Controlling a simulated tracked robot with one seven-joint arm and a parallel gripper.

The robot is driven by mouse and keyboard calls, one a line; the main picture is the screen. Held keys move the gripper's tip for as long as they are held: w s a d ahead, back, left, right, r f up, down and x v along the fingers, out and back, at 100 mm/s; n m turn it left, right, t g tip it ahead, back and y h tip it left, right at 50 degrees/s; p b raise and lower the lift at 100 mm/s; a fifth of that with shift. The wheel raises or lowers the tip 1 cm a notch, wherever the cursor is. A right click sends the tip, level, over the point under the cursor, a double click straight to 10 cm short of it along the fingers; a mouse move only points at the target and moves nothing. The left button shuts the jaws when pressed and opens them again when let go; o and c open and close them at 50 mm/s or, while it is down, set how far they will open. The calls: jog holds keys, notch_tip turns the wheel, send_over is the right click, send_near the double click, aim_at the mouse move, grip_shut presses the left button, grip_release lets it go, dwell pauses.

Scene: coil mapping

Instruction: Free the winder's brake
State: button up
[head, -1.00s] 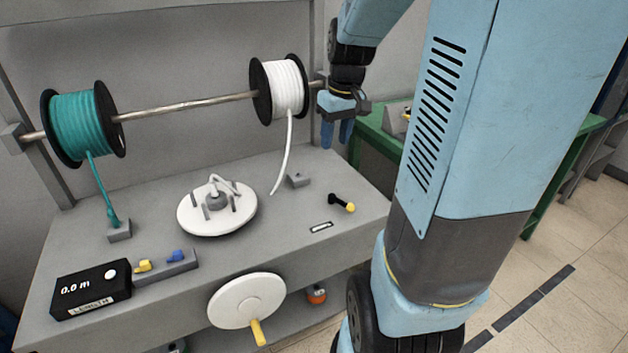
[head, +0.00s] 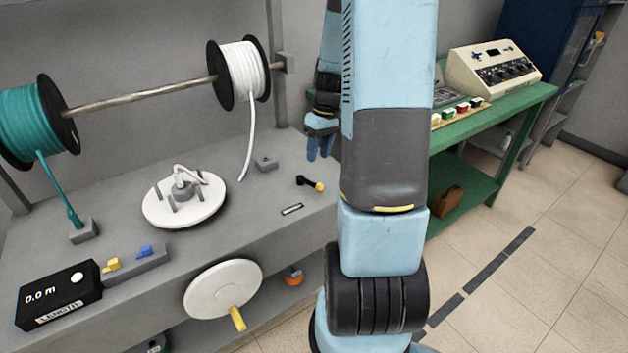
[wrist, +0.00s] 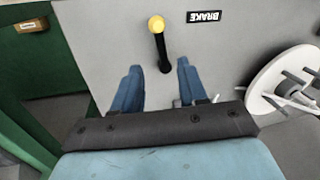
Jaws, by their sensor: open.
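The brake lever (head: 311,184) is a short black handle with a yellow knob on the right part of the grey winder bench. In the wrist view the lever (wrist: 160,44) points away from my gripper, beside a label (wrist: 205,17) reading BRAKE. My gripper (wrist: 154,72) is open, with its blue fingers spread to either side of the lever's base end in that view. In the head view my gripper (head: 319,150) points down above the bench's right edge, behind the lever. The fingers hold nothing. I cannot tell their exact height above the bench.
The white winding disc (head: 183,200) with upright pegs stands left of the lever. A white crank wheel (head: 222,290) is on the bench front. White cable (head: 247,135) hangs from its spool. A green table (head: 520,95) stands to the right.

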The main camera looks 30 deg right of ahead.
aim_at(310, 184)
jog(key=f, duration=0.3)
jog(key=a+f, duration=0.1)
jog(key=f, duration=0.2)
jog(key=a+f, duration=0.1)
jog(key=f, duration=0.2)
jog(key=shift+s+f, duration=0.2)
jog(key=shift+f, duration=0.15)
grip_shut()
